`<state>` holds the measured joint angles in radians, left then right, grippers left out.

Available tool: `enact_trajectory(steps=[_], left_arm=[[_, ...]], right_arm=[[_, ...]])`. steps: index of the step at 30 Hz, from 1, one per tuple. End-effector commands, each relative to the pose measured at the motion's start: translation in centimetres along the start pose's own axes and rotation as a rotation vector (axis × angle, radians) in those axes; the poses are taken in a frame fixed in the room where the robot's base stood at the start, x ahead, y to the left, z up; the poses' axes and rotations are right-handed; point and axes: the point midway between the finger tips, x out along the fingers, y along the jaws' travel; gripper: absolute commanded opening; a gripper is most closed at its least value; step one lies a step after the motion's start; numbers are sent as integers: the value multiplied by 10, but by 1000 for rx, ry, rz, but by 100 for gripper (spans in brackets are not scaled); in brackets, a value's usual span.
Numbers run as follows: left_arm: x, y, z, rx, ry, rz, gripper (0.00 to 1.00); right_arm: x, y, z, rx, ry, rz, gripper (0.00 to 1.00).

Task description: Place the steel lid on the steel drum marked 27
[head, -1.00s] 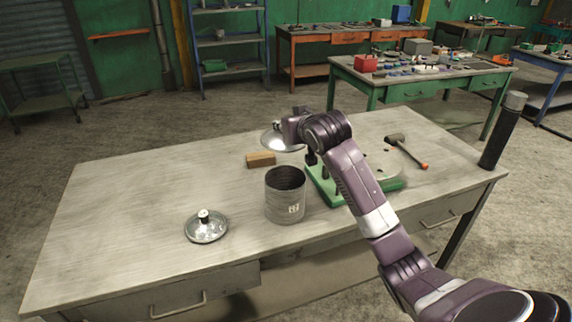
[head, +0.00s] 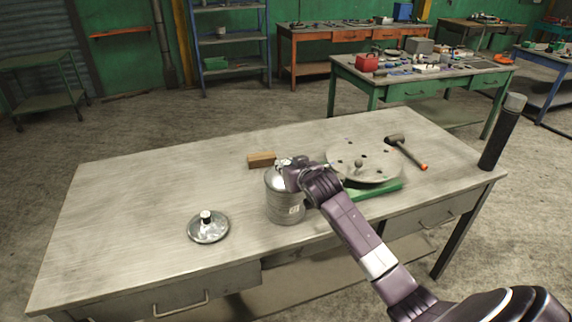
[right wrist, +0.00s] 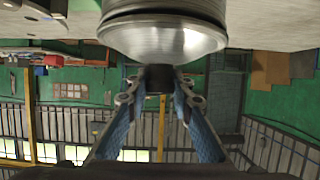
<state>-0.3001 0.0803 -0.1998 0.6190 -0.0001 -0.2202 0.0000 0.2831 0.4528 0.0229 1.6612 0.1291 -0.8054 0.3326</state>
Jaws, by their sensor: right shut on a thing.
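The steel drum (head: 286,210) stands upright on the near part of the workbench, with a small pale mark on its front, too small to read surely. My right gripper (head: 293,172) is over the drum's mouth. It is shut on the black knob of the shiny steel lid (head: 273,180). In the right wrist view the lid (right wrist: 160,42) lies across the drum's end (right wrist: 165,9), against or very near the rim; I cannot tell if it is fully seated. The fingertips (right wrist: 160,80) close around the knob. My left gripper is not in view.
A wooden block (head: 262,160) is behind the drum. A round holed plate on a green base (head: 376,190), a hammer (head: 407,152) and a dark cylinder (head: 500,135) are right. The bench's left is clear.

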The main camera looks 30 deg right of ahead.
Motion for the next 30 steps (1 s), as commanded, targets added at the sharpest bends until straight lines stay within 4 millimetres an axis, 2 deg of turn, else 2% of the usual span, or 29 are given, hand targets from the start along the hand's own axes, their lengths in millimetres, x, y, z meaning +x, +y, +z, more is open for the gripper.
enact_trajectory(steps=[8,9,14,22,25,30], left_arm=[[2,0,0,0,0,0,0],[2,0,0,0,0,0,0],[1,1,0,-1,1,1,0],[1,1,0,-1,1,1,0],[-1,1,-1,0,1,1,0],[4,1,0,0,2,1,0]], right_arm=[[2,0,4,0,2,0,0],[2,0,6,0,-1,0,22],[2,0,5,0,-1,0,39],[2,0,4,0,0,0,39],[-1,0,-3,0,2,0,39],[-19,0,1,-1,0,-1,39]])
